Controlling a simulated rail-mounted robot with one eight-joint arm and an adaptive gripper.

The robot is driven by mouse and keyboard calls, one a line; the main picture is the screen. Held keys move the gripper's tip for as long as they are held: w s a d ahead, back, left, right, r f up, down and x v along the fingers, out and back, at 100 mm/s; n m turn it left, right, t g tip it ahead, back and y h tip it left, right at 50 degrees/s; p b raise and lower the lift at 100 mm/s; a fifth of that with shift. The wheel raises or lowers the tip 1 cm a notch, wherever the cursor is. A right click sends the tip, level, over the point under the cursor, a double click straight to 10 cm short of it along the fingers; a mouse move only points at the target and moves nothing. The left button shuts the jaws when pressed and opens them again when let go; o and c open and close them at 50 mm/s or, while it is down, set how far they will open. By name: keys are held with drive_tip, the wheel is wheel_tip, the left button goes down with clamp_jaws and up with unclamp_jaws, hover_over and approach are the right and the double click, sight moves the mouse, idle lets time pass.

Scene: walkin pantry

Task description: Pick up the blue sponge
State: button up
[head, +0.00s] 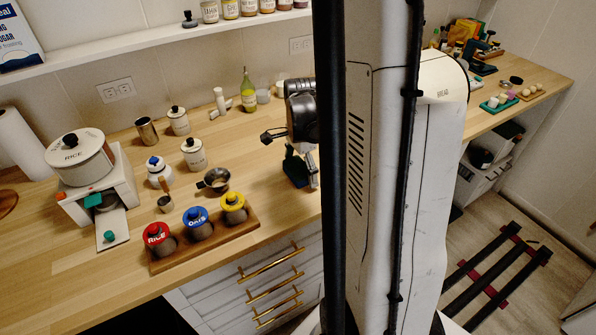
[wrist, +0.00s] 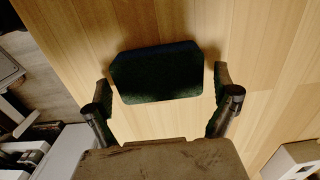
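The sponge (wrist: 157,72) shows in the wrist view as a dark blue-green block with cut corners, over the wooden counter. My gripper (wrist: 164,92) is open, with one finger at each side of the sponge. In the head view, my gripper is low over the counter beside my column, with a dark blue-green shape (head: 295,168) beneath my wrist. I cannot tell how much of that shape is sponge.
On the counter (head: 290,205) left of my gripper are a small metal pan (head: 214,180), a wooden rack (head: 205,240) of lidded jars and white canisters (head: 194,153). A green bottle (head: 248,90) stands behind. Drawers with brass handles (head: 270,262) are below the front edge.

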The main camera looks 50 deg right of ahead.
sight(298, 168)
drive_tip(key=c, duration=0.6)
drive_tip(key=shift+c, duration=0.4)
drive_tip(key=shift+r, duration=0.1)
drive_tip(key=shift+r, duration=0.55)
drive_tip(key=r, duration=0.1)
drive_tip(key=a+r, duration=0.1)
drive_tip(key=r, duration=0.1)
drive_tip(key=shift+s+a+r, duration=0.1)
drive_tip(key=shift+s+r, duration=0.05)
drive_tip(key=shift+r, duration=0.1)
drive_tip(key=s+a+r, duration=0.2)
drive_tip(key=a+r, duration=0.4)
drive_tip(key=a, duration=0.4)
drive_tip(key=shift+s+a, duration=0.15)
drive_tip(key=shift+o, duration=0.4)
drive_tip(key=shift+r, duration=0.1)
drive_tip(key=c, duration=0.3)
drive_tip(key=shift+c, duration=0.2)
